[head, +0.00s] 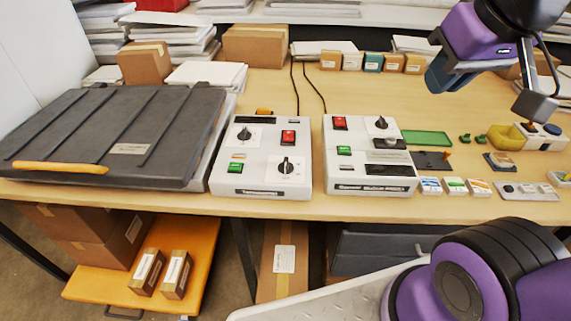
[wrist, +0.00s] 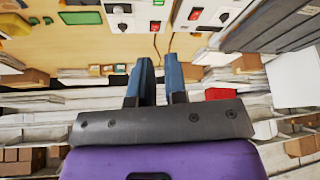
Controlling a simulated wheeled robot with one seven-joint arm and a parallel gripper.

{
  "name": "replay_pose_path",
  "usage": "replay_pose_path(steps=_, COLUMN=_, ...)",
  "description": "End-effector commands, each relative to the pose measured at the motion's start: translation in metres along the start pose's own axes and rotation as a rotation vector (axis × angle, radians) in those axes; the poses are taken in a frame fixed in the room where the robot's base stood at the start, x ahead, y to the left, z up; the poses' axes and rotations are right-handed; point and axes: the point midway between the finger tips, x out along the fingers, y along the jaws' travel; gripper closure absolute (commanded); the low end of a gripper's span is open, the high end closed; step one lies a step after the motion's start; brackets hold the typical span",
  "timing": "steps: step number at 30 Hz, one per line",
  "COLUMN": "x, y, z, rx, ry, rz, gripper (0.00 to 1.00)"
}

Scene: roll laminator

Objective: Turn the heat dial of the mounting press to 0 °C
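The mounting press, as I take it, is the large dark-lidded unit (head: 115,135) at the left, its lid down, with a yellow handle along its front. Beside it stands a white control box (head: 262,188) with an upper black dial (head: 244,134), a lower black dial (head: 286,165), a red switch and a green switch. Labels and scales are too small to read. My gripper (head: 440,82) is raised at the upper right, away from both boxes; in the wrist view its fingers (wrist: 160,64) are apart and empty.
Small cartons (head: 372,62) line the back of the table. A green tray (head: 427,138), small coloured packs (head: 453,185) and a yellow item (head: 506,137) lie to the right. Two black cords run behind the boxes. Below is an orange shelf (head: 205,240) with cartons.

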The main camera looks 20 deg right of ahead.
Motion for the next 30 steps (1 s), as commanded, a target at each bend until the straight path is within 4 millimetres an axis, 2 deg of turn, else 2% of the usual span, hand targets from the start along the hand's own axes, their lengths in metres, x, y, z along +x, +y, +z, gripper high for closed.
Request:
replay_pose_path(steps=1, x=0.001, y=-0.001, z=-0.002, rx=0.001, ry=-0.004, rz=0.001, gripper=0.75)
replay_pose_path(steps=3, x=0.004, y=-0.002, z=-0.006, rx=0.006, ry=-0.013, rz=0.003, gripper=0.61)
replay_pose_path(steps=8, x=0.022, y=-0.011, z=-0.030, rx=0.035, ry=-0.063, rz=0.014, gripper=0.61)
replay_pose_path(steps=14, x=0.059, y=-0.029, z=-0.065, rx=0.084, ry=-0.137, rz=0.032, gripper=0.61)
replay_pose_path(steps=22, x=0.121, y=-0.061, z=-0.102, rx=0.149, ry=-0.234, rz=0.051, gripper=0.61)
replay_pose_path(steps=30, x=0.197, y=-0.100, z=-0.121, rx=0.211, ry=-0.335, rz=0.064, gripper=0.61)
